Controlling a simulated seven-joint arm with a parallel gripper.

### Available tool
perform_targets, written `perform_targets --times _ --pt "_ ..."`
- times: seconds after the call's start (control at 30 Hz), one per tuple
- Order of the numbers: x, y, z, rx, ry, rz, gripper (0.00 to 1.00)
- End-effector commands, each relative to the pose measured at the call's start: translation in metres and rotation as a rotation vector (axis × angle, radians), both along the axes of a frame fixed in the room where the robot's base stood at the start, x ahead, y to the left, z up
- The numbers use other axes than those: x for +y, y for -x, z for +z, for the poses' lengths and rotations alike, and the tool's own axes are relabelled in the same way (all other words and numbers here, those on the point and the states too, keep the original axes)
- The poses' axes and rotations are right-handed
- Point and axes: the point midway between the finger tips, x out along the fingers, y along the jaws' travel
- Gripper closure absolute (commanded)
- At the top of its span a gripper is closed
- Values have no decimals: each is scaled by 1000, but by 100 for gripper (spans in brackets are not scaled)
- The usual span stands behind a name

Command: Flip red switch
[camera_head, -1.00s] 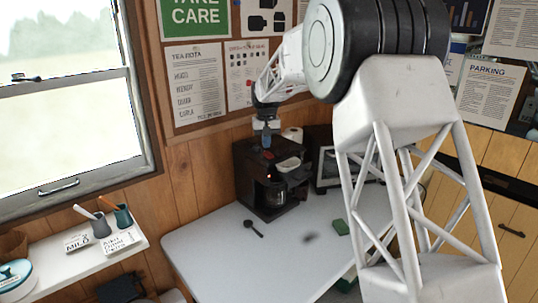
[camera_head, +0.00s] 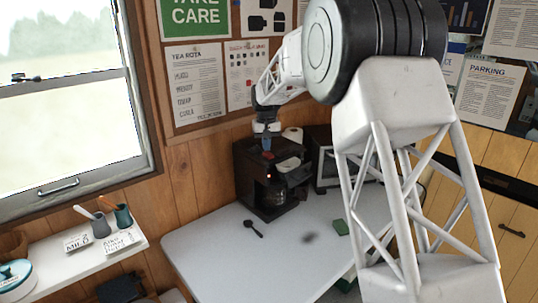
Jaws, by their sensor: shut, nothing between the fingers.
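A black coffee maker (camera_head: 246,172) stands at the back left of the grey table, against the wood wall. A small bright red spot (camera_head: 269,175) shows on its front, above the glass carafe (camera_head: 273,194). It appears to be the red switch, but it is too small to tell which way it is set. My gripper (camera_head: 267,155) points down from above, over the top front of the coffee maker and slightly above the red spot. It is shut and empty, with blue showing near its fingers. Whether it touches the machine cannot be told.
A dark oven-like appliance (camera_head: 323,165) and a white roll (camera_head: 292,135) stand close by the coffee maker. A black spoon (camera_head: 253,228) and a green block (camera_head: 341,227) lie on the table (camera_head: 225,265). The table's front left is clear.

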Motion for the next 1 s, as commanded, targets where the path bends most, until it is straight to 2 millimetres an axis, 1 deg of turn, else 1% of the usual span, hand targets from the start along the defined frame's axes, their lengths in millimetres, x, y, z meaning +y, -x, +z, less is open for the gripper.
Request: perform_targets --times 1.0 --pt "0 0 -11 1 0 0 100"
